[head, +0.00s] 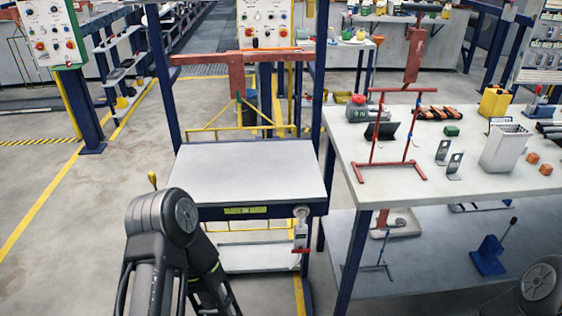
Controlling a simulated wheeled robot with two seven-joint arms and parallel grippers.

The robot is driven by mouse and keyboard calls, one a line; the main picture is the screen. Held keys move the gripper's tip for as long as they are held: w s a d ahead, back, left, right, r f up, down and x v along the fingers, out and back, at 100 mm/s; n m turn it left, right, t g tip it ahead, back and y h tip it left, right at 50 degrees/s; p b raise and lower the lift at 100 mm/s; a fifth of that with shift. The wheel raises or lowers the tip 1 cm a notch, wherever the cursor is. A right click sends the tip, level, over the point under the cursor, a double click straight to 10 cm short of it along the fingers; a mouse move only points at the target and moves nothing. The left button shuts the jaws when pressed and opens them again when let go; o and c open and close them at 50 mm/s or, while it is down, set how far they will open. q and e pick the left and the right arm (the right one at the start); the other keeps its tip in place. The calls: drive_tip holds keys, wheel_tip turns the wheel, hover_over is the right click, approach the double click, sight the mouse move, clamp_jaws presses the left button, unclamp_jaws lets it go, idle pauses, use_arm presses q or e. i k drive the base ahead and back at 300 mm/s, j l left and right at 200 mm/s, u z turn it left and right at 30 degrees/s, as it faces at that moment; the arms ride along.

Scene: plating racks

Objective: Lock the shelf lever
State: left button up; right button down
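The shelf (250,172) is a pale flat top in a blue-framed rack in the middle of the head view. A small lever with a yellow knob (152,177) sticks up at its left side; its base is hidden behind my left arm. At the shelf's front right corner hangs a light grey fitting (301,228) with a red bar (302,251) lying about level at its lower end. I cannot tell which of these is the shelf lever, or whether it is locked. My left arm bends in front of the shelf's left corner. Neither gripper shows.
A white table (450,185) stands close on the right, with a red wire stand (391,172), a grey bin (505,148) and metal brackets on it. A blue tool (488,256) sits on its lower shelf. Floor (70,250) at the left is clear.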

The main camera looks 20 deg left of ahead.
sight(151, 174)
drive_tip(key=u, duration=1.4)
drive_tip(key=i+j+u, duration=0.15)
drive_tip(key=i, duration=0.35)
drive_tip(key=i+j+u, duration=0.15)
drive_tip(key=i+j, duration=0.15)
drive_tip(key=i, duration=0.25)
drive_tip(key=i+j+u, duration=0.2)
drive_tip(key=i, duration=0.35)
